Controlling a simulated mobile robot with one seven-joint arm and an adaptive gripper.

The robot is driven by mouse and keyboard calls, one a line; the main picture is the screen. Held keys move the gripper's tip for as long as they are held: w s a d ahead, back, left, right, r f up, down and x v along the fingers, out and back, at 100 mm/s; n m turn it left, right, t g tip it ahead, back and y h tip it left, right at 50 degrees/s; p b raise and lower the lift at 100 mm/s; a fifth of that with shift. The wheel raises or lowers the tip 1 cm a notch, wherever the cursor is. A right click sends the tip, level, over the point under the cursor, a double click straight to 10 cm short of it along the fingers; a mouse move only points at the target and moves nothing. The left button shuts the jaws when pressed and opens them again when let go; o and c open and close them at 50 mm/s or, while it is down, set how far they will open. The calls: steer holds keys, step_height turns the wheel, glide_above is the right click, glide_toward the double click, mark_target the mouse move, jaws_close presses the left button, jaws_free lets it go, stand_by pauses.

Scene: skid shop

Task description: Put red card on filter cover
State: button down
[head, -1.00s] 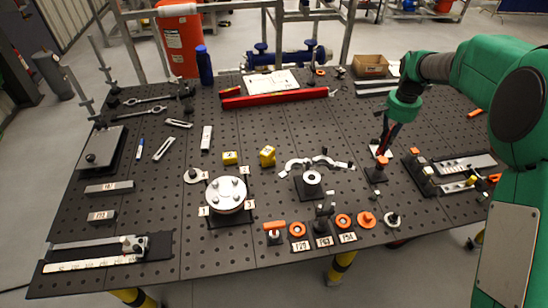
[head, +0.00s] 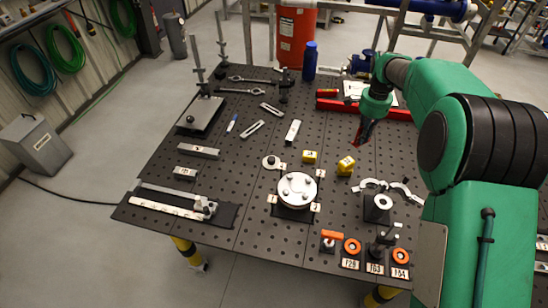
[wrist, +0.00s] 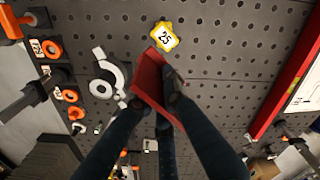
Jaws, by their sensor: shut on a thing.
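My gripper (head: 366,126) is shut on the red card (head: 359,137), above the back middle of the table. In the wrist view my gripper (wrist: 168,92) pinches the red card (wrist: 149,84), which sticks out tilted from the fingers. The filter cover is probably the round silver disc with bolts on top (head: 297,189), on a black base left of and nearer than my gripper. Small numbered tags lie around it. I cannot make it out in the wrist view.
Two yellow numbered blocks (head: 345,165) stand between my gripper and the silver disc. A curved clamp on a black block (head: 378,205) stands to the right. Orange-topped parts with number labels (head: 351,247) line the front edge. A red rail (head: 365,107) lies behind.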

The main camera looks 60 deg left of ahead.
steer(key=s+a+p, duration=0.2)
steer(key=s+a, duration=1)
steer(key=a, duration=0.2)
glide_above(272, 159)
step_height(272, 159, down, 6)
steer(key=shift+f+p, duration=0.45)
steer(key=shift+s, duration=0.1)
steer(key=shift+f, duration=3.1)
steer(key=shift+f, duration=1.9)
steer(key=shift+f, duration=0.15)
